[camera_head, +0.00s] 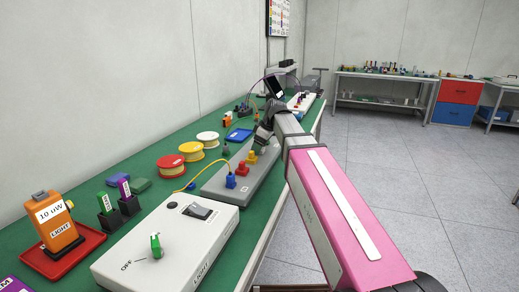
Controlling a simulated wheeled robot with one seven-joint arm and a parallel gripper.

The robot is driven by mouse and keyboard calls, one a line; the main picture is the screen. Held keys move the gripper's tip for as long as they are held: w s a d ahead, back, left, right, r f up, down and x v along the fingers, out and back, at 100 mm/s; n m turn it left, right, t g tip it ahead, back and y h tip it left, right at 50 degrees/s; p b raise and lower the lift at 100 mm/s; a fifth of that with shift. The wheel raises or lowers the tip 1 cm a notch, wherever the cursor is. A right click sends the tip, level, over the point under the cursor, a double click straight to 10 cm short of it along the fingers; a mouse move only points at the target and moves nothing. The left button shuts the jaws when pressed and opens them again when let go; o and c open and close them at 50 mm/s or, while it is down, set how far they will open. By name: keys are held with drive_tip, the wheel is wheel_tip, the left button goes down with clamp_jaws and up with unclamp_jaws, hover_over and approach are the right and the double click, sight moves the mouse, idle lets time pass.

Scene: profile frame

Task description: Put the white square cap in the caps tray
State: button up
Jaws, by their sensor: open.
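My gripper (261,138) is at the far end of the grey connector block (225,190) on the green bench and is open. My own arm hides part of that end. Blue (230,181), red (242,169) and yellow (251,158) fittings stand in a row along the block. I cannot make out the white square cap; it may be hidden at my gripper or too small to tell. A small blue tray (239,135) lies left of my gripper; I cannot read whether it is the caps tray.
Red, yellow and white spools (190,150) stand left of the block. A white LIGHT box (165,240) with a green knob is in front. An orange meter (55,222) stands in a red tray (64,258). Floor right of the bench is clear.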

drive_tip(key=c, duration=1.1)
drive_tip(key=shift+r, duration=0.15)
